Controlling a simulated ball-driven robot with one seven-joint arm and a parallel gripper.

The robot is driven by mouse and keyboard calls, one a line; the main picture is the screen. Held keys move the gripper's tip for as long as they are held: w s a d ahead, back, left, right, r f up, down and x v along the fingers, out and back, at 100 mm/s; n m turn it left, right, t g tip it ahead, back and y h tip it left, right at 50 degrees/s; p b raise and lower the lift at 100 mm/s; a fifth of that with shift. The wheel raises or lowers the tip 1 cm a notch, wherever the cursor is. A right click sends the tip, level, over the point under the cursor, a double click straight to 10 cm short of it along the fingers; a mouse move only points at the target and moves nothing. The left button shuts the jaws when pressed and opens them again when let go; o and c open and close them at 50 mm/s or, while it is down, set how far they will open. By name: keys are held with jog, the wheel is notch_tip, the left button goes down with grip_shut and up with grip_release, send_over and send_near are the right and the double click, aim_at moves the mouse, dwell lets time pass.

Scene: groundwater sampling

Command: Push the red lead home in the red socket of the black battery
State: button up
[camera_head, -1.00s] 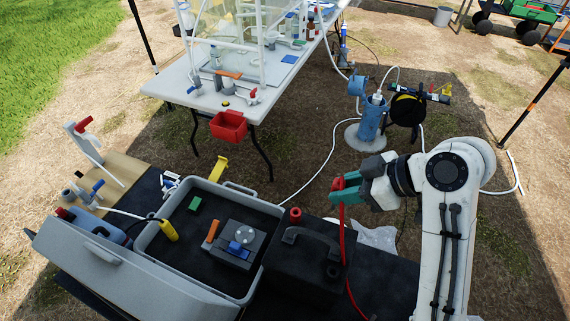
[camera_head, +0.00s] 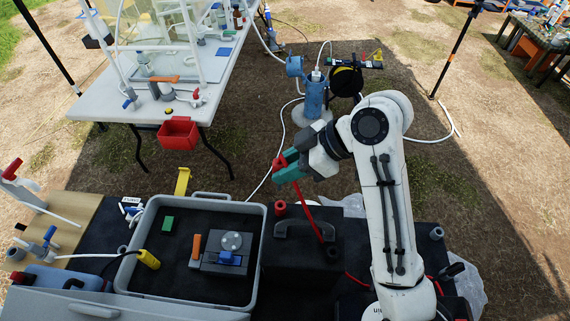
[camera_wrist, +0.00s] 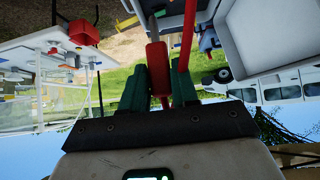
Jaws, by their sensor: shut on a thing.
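The black battery (camera_head: 300,262) stands on the dark mat to the right of the open grey case. Its red socket (camera_head: 280,208) is a red ring at the battery's far left corner. My gripper (camera_head: 287,167) appears just above and behind that socket in the picture, clear of it. Its green jaws are shut on the red lead (camera_head: 280,162), whose red plug (camera_wrist: 157,72) shows between the jaws in the wrist view. The lead's cable runs down to the right over the battery. The plug's tip is not clearly visible from the head.
The grey case (camera_head: 262,230) holds a grey instrument (camera_head: 230,258) and a green block (camera_head: 168,225). A dark round socket (camera_head: 332,252) sits at the battery's right side. A white table (camera_head: 100,107) with a red bin (camera_head: 178,133) stands behind.

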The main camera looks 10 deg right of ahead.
jog(key=shift+f+b, duration=1.7)
jog(key=shift+f, duration=1.2)
jog(key=shift+f+b, duration=0.8)
jog(key=shift+f, duration=1.35)
jog(key=o, duration=1)
jog(key=v, duration=1.1)
jog(key=shift+d+f, duration=0.1)
jog(key=shift+d, duration=0.05)
